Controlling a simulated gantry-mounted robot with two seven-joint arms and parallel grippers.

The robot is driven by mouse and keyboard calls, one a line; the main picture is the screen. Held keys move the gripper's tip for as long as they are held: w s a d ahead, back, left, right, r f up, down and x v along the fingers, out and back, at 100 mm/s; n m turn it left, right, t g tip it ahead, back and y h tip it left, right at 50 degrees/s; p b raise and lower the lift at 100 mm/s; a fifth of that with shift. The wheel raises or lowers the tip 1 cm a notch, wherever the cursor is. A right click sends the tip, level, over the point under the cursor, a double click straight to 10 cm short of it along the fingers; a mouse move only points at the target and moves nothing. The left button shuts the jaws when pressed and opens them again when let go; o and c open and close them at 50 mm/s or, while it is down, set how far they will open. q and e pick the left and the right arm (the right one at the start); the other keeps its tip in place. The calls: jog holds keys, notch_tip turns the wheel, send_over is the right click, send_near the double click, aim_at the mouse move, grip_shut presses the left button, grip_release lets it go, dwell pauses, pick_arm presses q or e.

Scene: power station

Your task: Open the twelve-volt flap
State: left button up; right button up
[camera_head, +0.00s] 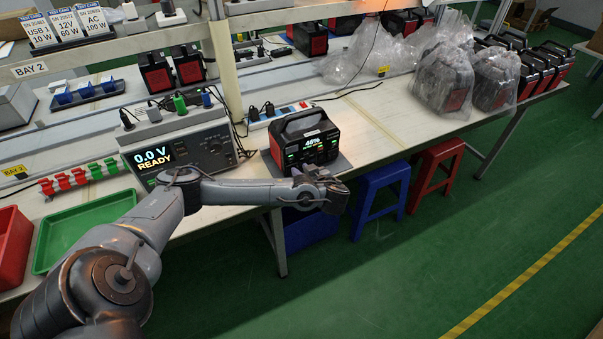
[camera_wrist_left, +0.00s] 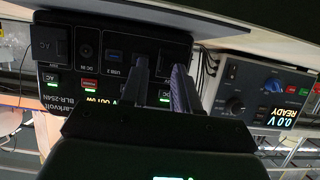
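The power station (camera_head: 303,139), black with red sides and a lit 46% display, stands on the bench. Its front panel (camera_wrist_left: 78,65) fills the upper left of the left wrist view, upside down, with an AC cover, a round DC IN socket and a USB 2 port. My left gripper (camera_head: 332,190) is at the station's front. In the wrist view its two fingers (camera_wrist_left: 161,68) point at the panel, right of the USB port, with a narrow gap between them. I cannot make out the twelve-volt flap; the fingers cover part of that area. My right gripper is not in view.
A test unit (camera_head: 180,148) reading 0.0 V READY stands left of the station, with cables and a coloured socket strip (camera_head: 285,113) behind. A green tray (camera_head: 85,230) lies at front left. Bagged stations (camera_head: 443,78) stand at right. Blue and red stools (camera_head: 382,192) stand below.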

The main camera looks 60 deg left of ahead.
pick_arm(q)
jog(key=shift+a+f, duration=0.1)
jog(key=shift+a, duration=0.1)
grip_shut()
